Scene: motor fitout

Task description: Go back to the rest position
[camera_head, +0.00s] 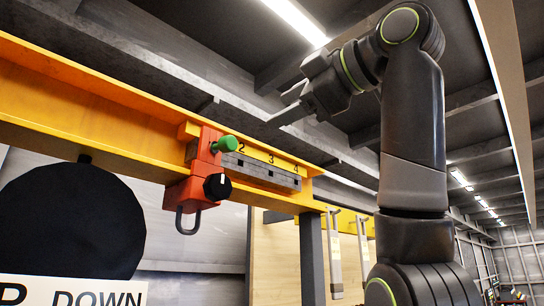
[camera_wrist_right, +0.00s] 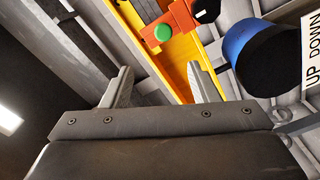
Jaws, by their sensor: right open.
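My right arm rises on the right of the head view, and its gripper (camera_head: 283,106) points left, high up near the ceiling. In the right wrist view the two fingers of this gripper (camera_wrist_right: 158,90) stand apart with nothing between them. The gripper is apart from the orange-red trolley (camera_head: 201,165) with its green knob (camera_head: 225,144) and black knob (camera_head: 217,187), which hangs on the yellow beam. The trolley and its green knob also show beyond the fingers in the right wrist view (camera_wrist_right: 182,18). My left gripper is not in view.
The yellow beam (camera_head: 90,105) runs across the left, with a grey numbered strip (camera_head: 262,171) beside the trolley. A large black round knob (camera_head: 70,222) stands above a label with "DOWN" (camera_head: 75,293). Grey ceiling ribs are close around the right gripper. Metal handles (camera_head: 335,255) hang behind.

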